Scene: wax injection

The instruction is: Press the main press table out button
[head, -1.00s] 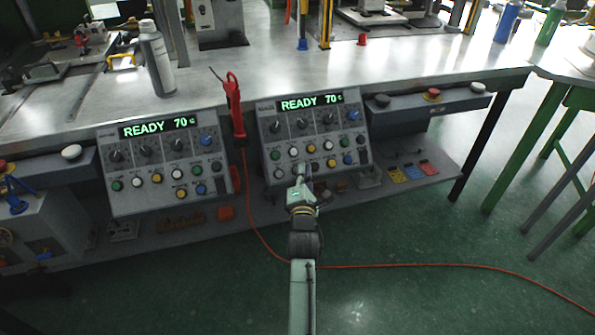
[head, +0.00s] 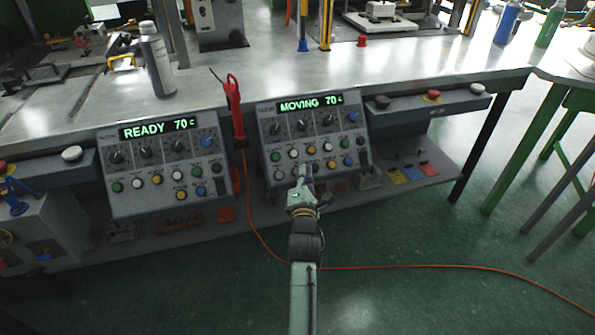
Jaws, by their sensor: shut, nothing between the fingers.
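The right control panel (head: 315,122) hangs on the workbench front and its display (head: 310,102) reads "MOVING 70 c". Under its knobs are rows of green, white, yellow, blue and black buttons; their labels are too small to read. My gripper (head: 303,171) is shut and empty, its tip at the panel's lower button row. It hides part of that row, and I cannot tell whether it touches a button. The press table (head: 390,23) with a white block on it shows at the top of the view, behind the right panel.
A left control panel (head: 165,160) reads "READY 70 c". A red tool (head: 235,105) hangs between the panels, its red cable running across the floor. A spray can (head: 156,60) stands on the workbench (head: 250,75). The green floor at the lower right is clear apart from the cable.

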